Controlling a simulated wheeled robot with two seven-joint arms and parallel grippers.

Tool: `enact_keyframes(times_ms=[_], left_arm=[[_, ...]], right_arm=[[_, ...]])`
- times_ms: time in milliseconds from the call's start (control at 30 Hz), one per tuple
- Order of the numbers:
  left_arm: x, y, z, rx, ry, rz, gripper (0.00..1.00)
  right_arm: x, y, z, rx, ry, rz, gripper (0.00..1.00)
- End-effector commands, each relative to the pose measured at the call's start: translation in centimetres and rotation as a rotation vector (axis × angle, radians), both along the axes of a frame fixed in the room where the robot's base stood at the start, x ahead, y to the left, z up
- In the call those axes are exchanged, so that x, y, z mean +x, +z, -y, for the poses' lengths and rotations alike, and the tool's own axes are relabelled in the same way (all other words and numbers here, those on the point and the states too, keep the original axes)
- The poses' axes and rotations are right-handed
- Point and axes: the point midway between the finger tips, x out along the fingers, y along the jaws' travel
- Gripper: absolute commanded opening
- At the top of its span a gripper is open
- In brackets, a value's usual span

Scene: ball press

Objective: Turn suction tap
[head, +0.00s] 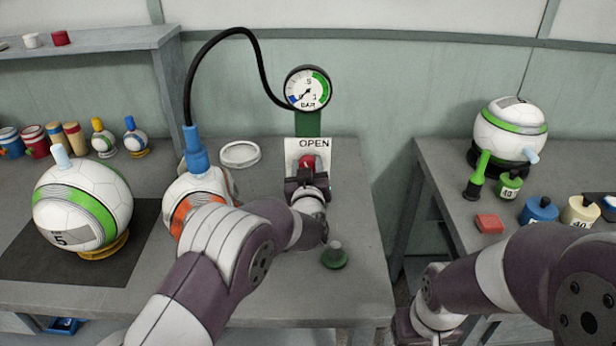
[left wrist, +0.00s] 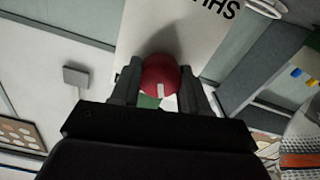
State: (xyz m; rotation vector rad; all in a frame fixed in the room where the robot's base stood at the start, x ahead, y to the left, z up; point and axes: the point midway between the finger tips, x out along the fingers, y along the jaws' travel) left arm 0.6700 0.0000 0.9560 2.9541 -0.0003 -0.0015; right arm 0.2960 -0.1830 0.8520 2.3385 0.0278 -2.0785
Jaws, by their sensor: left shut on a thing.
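The suction tap is a red round knob (head: 307,161) on a white plate (head: 294,147) marked "OPEN" in the head view. My left gripper (head: 306,176) is at the tap, its jaws shut on the knob. In the left wrist view the knob (left wrist: 160,76) sits between the two fingers (left wrist: 165,90), with a white mark on its face. A pressure gauge (head: 307,88) stands above the plate on a green post. A black hose runs from it to a blue fitting (head: 195,150) on an orange and white ball (head: 180,200). My right gripper is not clearly visible.
A green and white ball (head: 82,205) sits on a dark mat at left. A small green item (head: 334,256) and a white ring (head: 240,153) are on the table near the tap. The right table holds another ball (head: 510,128) and several weights. A gap separates the tables.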

Motion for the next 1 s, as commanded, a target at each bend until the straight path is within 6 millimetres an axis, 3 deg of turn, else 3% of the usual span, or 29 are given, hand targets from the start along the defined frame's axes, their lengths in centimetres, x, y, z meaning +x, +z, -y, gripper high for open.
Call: enact_keyframes(times_ms=[33,1000], left_arm=[[0.0,-0.4,0.0,-0.042,0.000,0.005,0.15],[0.0,-0.3,-0.2,-0.924,-0.001,0.006,0.15]], right_arm=[[0.0,-1.1,0.0,0.000,0.000,0.000,0.76],[0.0,-11.6,0.0,0.000,0.000,0.000,0.76]])
